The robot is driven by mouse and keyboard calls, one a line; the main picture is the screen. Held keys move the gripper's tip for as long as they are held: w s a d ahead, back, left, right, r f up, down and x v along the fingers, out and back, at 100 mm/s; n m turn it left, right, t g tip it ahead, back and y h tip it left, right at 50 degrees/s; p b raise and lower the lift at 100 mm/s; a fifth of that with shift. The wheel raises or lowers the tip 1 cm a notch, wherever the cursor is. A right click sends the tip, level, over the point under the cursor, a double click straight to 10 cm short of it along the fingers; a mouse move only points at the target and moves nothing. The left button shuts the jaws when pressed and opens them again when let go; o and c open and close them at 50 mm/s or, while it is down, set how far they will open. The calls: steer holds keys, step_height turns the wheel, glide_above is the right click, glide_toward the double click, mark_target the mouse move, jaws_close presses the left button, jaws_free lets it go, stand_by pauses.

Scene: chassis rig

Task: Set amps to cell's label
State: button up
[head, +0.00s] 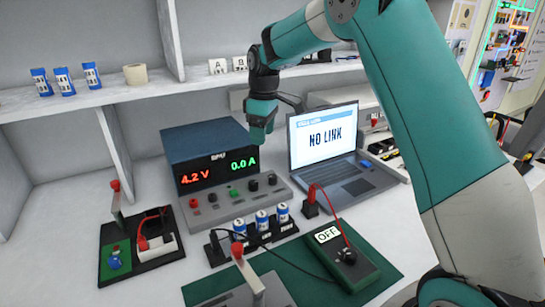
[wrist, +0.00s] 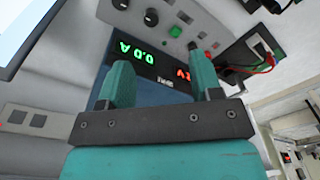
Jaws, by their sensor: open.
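The power supply (head: 205,155) is a dark blue box on the bench; its display reads 4.2 V in red and 0.0 A in green (head: 243,163). Its sloped grey front panel (head: 240,203) carries two black knobs, the left one (head: 253,185) and the right one (head: 272,179), and a green button (head: 234,192). The knobs also show in the wrist view (wrist: 151,17). Blue-and-white cells (head: 262,222) stand in a black holder in front; their labels are too small to read. My gripper (head: 262,133) is open and empty, above the supply's right end, apart from the knobs.
A laptop (head: 330,145) showing "NO LINK" stands right of the supply. A multimeter (head: 343,260) marked OFF lies on a green mat with leads. A fixture with a red-topped lever (head: 115,200) is at left. A shelf (head: 80,98) holding more cells runs behind.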

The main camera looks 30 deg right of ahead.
steer(key=p, duration=0.2)
glide_above(272, 176)
steer(key=f, duration=0.1)
steer(key=shift+h, duration=0.3)
step_height(272, 176, down, 18)
steer(key=shift+d+r+p, duration=0.1)
steer(key=shift+r+p, duration=0.1)
steer(key=shift+p, duration=0.25)
steer(key=c, duration=0.9)
